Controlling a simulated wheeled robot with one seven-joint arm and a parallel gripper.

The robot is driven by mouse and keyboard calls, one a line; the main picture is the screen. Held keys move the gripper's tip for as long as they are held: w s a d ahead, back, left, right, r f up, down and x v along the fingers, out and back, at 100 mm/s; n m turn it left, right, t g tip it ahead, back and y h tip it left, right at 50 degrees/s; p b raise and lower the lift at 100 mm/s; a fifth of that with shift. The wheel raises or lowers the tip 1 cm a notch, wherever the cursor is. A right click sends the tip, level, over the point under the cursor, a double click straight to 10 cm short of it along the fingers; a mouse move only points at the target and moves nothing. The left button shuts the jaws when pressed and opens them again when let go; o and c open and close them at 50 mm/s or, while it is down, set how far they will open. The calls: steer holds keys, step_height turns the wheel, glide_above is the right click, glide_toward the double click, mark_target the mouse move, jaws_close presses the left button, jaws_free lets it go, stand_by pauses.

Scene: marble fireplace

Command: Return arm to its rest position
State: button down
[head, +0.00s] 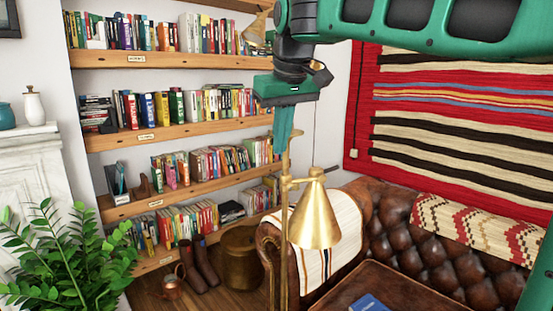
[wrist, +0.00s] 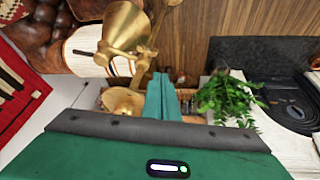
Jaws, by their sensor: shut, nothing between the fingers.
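My arm reaches in across the top of the head view, green and dark grey. My gripper (head: 281,128) hangs from it, pointing down, in front of the bookshelves and just above the brass lamp's stem. In the wrist view my gripper's green fingers (wrist: 161,97) lie together, shut, with nothing held. The brass floor lamp (head: 315,217) stands close below and beside the fingers in the head view. Its shade also shows in the wrist view (wrist: 127,27), near the fingers. I cannot tell whether the fingers touch the lamp's stem.
Bookshelves (head: 180,132) fill the wall at the back left. A leafy plant (head: 70,262) stands by the white fireplace (head: 35,165). A brown leather sofa (head: 435,262) with a table (head: 385,290) before it is at right, under a striped wall rug (head: 455,130).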

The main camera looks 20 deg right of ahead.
steer(key=s+d+f+m+g+h, duration=0.1)
steer(key=s+d+f+m, duration=0.2)
steer(key=s+d+f, duration=0.5)
steer(key=s+d+f+m+g, duration=0.2)
steer(key=s+d+f, duration=0.45)
steer(key=d, duration=0.35)
steer(key=s+d+f+m+g+y, duration=0.1)
steer(key=s+d+f+m, duration=0.2)
steer(key=s+f, duration=1.2)
steer(key=shift+s+d+m, duration=0.2)
steer(key=shift+s+m, duration=0.2)
steer(key=shift+s, duration=0.05)
steer(key=shift+w+f+g, duration=0.25)
steer(key=shift+w+g, duration=0.05)
steer(key=shift+w, duration=0.35)
